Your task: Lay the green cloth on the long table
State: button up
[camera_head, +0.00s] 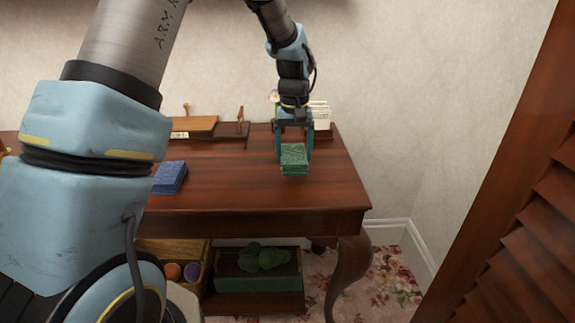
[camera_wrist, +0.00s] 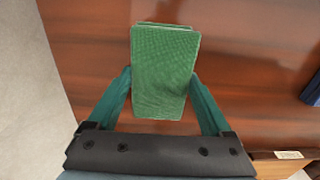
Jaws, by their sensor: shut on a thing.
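The green cloth (camera_head: 293,158) is a folded, textured stack. It also fills the middle of the wrist view (camera_wrist: 163,75). My gripper (camera_head: 294,154) is shut on it, with one teal finger at each side; both fingers also show in the wrist view (camera_wrist: 161,82). The long table (camera_head: 240,190) is reddish-brown polished wood.
A folded blue cloth (camera_head: 169,177) lies on the table to the left. Wooden stands (camera_head: 195,125) and a pale stack (camera_head: 320,116) stand along the back. Below are a green planter box (camera_head: 258,283) and a wooden crate (camera_head: 168,250). A louvred wooden panel (camera_head: 520,210) is at the right.

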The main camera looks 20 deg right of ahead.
aim_at(293, 178)
jog(key=shift+f, duration=2.35)
jog(key=o, duration=1)
notch_tip(293, 178, up, 12)
jog(key=shift+r+b, duration=0.1)
jog(key=shift+b, duration=0.4)
jog(key=a+f+n, duration=0.1)
jog(key=a+f, duration=0.1)
jog(key=a, duration=1.4)
jog(key=shift+n+t, duration=0.7)
jog(key=shift+t, duration=0.1)
jog(key=s+a+f, duration=0.1)
jog(key=s+a, duration=0.2)
jog(key=a, duration=0.2)
jog(key=s+a, duration=0.4)
jog(key=a, duration=0.1)
jog(key=s+a+f, duration=0.1)
jog(key=s+a, duration=0.2)
jog(key=a, duration=0.2)
jog(key=shift+s+a+f, duration=0.15)
jog(key=shift+s+f, duration=0.1)
jog(key=shift+f, duration=0.1)
jog(key=shift+r, duration=0.1)
